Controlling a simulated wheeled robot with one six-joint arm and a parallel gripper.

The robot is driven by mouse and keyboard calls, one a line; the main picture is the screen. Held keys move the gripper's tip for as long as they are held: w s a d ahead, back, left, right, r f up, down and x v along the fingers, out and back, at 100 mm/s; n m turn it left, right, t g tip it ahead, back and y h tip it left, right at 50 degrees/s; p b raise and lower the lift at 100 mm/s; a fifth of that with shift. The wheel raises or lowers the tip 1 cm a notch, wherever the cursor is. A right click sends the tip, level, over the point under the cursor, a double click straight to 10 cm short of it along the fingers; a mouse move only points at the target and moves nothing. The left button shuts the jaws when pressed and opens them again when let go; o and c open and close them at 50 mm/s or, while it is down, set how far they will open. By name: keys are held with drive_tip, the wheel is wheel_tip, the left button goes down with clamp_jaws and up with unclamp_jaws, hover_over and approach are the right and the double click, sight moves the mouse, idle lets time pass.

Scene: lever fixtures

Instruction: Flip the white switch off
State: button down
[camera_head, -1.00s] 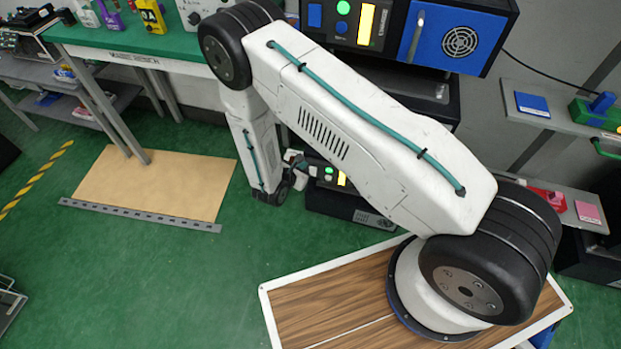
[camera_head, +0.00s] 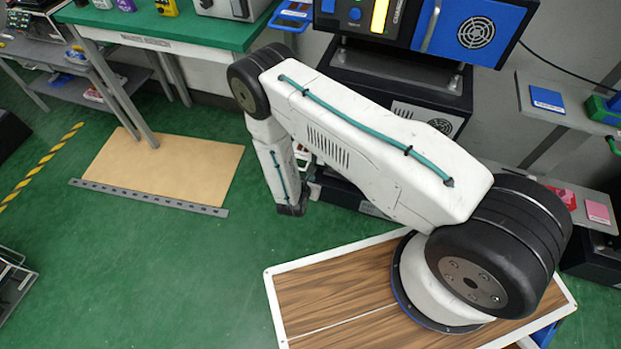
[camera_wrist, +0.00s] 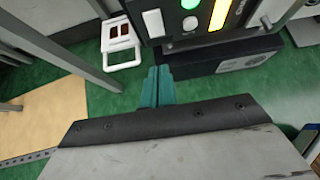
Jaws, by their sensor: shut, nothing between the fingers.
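In the wrist view my gripper (camera_wrist: 157,88) shows as two teal fingers pressed together with nothing between them, above the green floor. Ahead and to the left is a white frame-like part (camera_wrist: 122,42) with two dark brown windows and a loop at its lower end. The fingers appear apart from both. In the head view my arm hides the gripper.
A green-topped bench (camera_head: 165,32) stands at the back left, a tan mat (camera_head: 160,168) below it. A black and blue machine (camera_head: 475,35) stands at the back. A shelf (camera_head: 560,110) is at right. Green floor (camera_head: 150,270) at front left is clear.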

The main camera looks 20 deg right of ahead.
sight(320, 163)
drive_tip(key=x, duration=0.6)
drive_tip(key=r+x, duration=0.1)
drive_tip(key=x, duration=0.2)
drive_tip(key=shift+w+d, duration=0.35)
drive_tip(key=shift+w, duration=0.1)
drive_tip(key=shift+w+d, duration=0.3)
drive_tip(key=shift+w, duration=0.1)
